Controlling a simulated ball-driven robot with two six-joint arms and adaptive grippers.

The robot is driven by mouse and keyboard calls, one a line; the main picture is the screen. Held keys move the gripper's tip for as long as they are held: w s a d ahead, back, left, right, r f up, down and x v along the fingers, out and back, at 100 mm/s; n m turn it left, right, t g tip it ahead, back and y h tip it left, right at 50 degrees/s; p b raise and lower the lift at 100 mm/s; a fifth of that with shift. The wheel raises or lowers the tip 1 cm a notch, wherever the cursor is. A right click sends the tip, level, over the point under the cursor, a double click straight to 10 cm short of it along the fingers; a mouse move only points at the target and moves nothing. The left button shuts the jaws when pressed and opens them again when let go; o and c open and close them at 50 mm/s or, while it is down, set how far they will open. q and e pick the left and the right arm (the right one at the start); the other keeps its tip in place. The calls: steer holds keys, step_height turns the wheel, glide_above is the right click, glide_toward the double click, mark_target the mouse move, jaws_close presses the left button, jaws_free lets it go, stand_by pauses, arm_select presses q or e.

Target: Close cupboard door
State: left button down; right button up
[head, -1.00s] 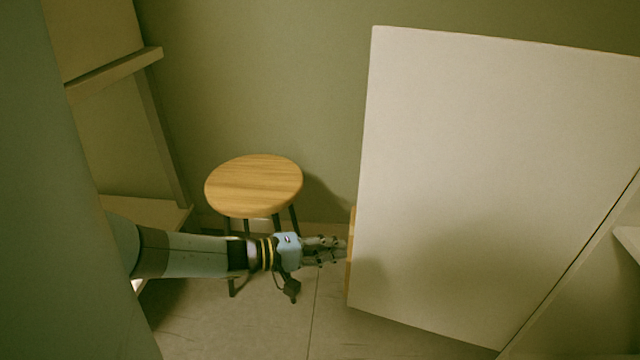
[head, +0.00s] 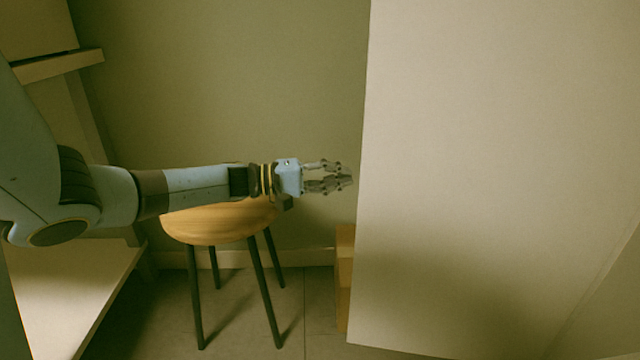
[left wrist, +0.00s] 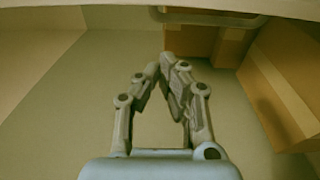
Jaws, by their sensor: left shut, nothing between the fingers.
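The cupboard door (head: 490,170) is a large pale panel that fills the right of the head view. It stands open, with its free edge toward the left. My left gripper (head: 349,180) reaches in from the left, with its fingertips close to that edge; I cannot tell whether they touch it. The left wrist view shows the same gripper (left wrist: 168,68) with its fingertips together and nothing between them. My right gripper is not in view.
A round wooden stool (head: 215,224) with dark legs stands below my left arm. A brown box (head: 344,280) shows partly behind the door's lower left edge. Pale shelving (head: 70,285) is at the left. Tiled floor (head: 315,310) lies between stool and box.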

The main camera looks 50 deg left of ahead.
arm_select(q)
steer(key=shift+s+d+b, duration=0.2)
steer(key=shift+d+b, duration=0.15)
steer(key=shift+d, duration=1.85)
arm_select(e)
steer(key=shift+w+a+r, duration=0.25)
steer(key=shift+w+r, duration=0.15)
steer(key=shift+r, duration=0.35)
arm_select(q)
steer(key=shift+s, duration=0.1)
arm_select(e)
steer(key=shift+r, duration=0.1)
